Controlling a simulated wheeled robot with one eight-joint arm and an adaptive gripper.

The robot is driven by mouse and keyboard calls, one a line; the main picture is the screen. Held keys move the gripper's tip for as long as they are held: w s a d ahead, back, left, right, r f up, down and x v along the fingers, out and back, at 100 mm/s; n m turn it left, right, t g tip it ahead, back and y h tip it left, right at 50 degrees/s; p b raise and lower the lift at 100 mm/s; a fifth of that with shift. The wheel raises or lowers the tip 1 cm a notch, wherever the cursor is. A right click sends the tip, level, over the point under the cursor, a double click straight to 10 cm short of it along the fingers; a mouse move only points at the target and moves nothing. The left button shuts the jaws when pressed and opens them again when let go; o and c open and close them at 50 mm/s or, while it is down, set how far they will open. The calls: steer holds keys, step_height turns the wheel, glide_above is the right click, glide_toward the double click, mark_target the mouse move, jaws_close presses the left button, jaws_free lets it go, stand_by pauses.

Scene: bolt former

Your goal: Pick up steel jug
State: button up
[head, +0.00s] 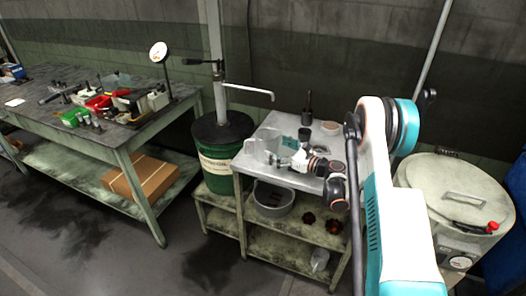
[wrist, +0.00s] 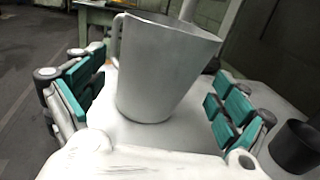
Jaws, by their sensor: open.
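The steel jug (wrist: 165,70) stands upright in the wrist view, a grey tapered vessel with its handle on the left side. It also shows in the head view (head: 262,148), near the left edge of the small metal table (head: 283,124), partly hidden behind my gripper. My gripper (wrist: 152,100) is open, with one teal-padded finger left of the jug and the other right of it. Gaps show between both fingers and the jug. In the head view my gripper (head: 285,160) reaches over the table from the right.
A dark cup (wrist: 295,147) stands right of my gripper; it also shows in the head view (head: 304,134). A green drum (head: 217,160) is left of the table. A cluttered workbench (head: 120,140) is farther left.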

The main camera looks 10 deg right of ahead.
mark_target(264, 142)
steer(key=x, duration=0.1)
steer(key=b+x, duration=0.1)
steer(key=x, duration=0.1)
steer(key=b+x, duration=0.1)
steer(key=x, duration=0.1)
steer(key=shift+s+a+r, duration=0.25)
steer(key=shift+s+a, duration=0.05)
steer(key=shift+w+a, duration=0.25)
steer(key=shift+w, duration=0.25)
steer(key=shift+r, duration=0.15)
steer(key=c, duration=1.3)
